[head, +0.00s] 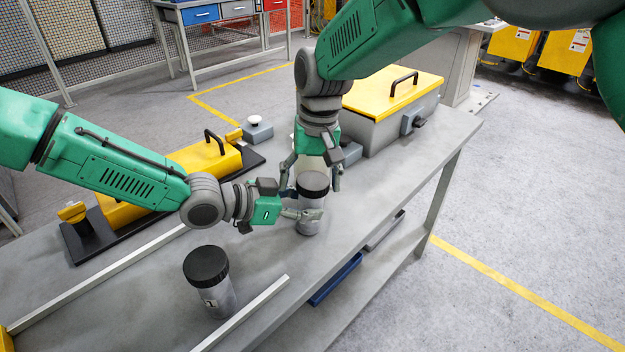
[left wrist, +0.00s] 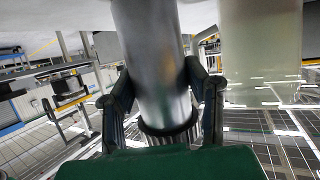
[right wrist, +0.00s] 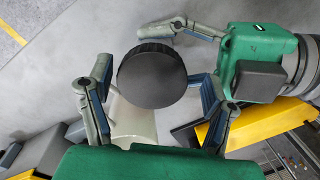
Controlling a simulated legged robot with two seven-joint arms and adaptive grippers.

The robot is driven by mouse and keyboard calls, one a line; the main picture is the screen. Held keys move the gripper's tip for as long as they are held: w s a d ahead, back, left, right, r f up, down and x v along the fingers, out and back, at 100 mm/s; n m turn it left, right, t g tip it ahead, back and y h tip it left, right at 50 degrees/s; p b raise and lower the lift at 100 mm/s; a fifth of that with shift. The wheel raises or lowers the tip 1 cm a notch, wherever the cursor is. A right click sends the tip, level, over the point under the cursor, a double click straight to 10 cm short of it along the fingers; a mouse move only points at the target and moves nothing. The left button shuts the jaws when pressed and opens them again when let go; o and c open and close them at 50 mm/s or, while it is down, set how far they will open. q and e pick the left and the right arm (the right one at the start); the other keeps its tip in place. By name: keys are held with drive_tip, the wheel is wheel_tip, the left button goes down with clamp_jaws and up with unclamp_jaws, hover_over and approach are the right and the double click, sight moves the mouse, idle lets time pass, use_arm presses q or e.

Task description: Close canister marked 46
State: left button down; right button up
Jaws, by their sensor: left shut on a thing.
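A grey canister (head: 311,219) with a black lid (head: 313,184) on its top stands upright on the bench. Its number does not show. My left gripper (head: 300,214) is shut on the canister's body from the side; its fingers flank the silvery body (left wrist: 155,60) in the left wrist view. My right gripper (head: 311,180) points down from above, open, with its fingers on either side of the lid. In the right wrist view the round lid (right wrist: 152,76) shows between and beyond the fingers, with gaps visible. I cannot tell whether the lid is fully tightened.
Another black-lidded canister (head: 211,284) with a label stands at the front left near a metal rail (head: 245,315). A pale translucent container (left wrist: 260,50) stands close beside the held canister. Yellow fixtures (head: 205,160) and a yellow-lidded box (head: 393,95) line the back. The bench's right part is clear.

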drive_tip(key=shift+w+d, duration=0.1)
drive_tip(key=shift+d+r, duration=0.1)
drive_tip(key=shift+r, duration=0.4)
drive_tip(key=r, duration=0.3)
drive_tip(key=shift+w+d+r, duration=0.1)
drive_tip(key=shift+d+r, duration=0.1)
drive_tip(key=shift+r, duration=0.05)
drive_tip(key=shift+c, duration=0.4)
drive_tip(key=n, duration=0.2)
drive_tip(key=r+n, duration=0.1)
drive_tip(key=n, duration=0.2)
drive_tip(key=shift+r+n, duration=0.15)
drive_tip(key=shift+n, duration=0.15)
drive_tip(key=n, duration=0.2)
drive_tip(key=r+n, duration=0.1)
drive_tip(key=shift+d+n, duration=0.1)
drive_tip(key=shift+n, duration=0.3)
drive_tip(key=n, duration=0.1)
drive_tip(key=r+n, duration=0.1)
drive_tip(key=n, duration=0.1)
drive_tip(key=shift+w+d, duration=0.1)
drive_tip(key=shift+w, duration=0.05)
